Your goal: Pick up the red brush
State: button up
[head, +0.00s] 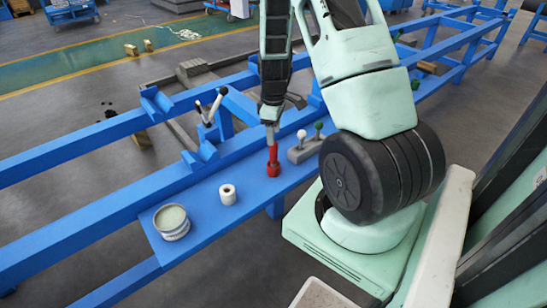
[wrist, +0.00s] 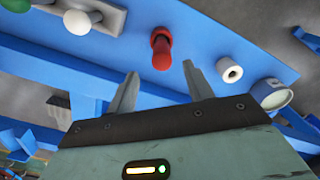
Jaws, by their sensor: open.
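The red brush (head: 273,163) stands on the blue shelf (head: 222,205), just below my gripper (head: 270,120) in the head view. In the wrist view the red brush (wrist: 161,52) shows beyond the fingertips, roughly midway between them. My gripper (wrist: 159,72) has its two fingers spread apart, with nothing held between them. The small gap between the fingertips and the brush is hard to judge in the head view. The top of the brush is partly hidden there by the gripper.
A white roll (head: 228,194) and a round tin (head: 172,221) stand left of the brush. A grey block with a green and a white knob (head: 305,150) stands close on its right. Blue frame rails (head: 80,225) and a black-knobbed lever (head: 210,108) lie behind and left.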

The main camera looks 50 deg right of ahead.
aim_at(273, 149)
jog(key=shift+s+a+f, duration=0.1)
jog(key=shift+a+f, duration=0.05)
jog(key=shift+f, duration=3.45)
jog(key=shift+c, duration=0.2)
jog(key=c, duration=1)
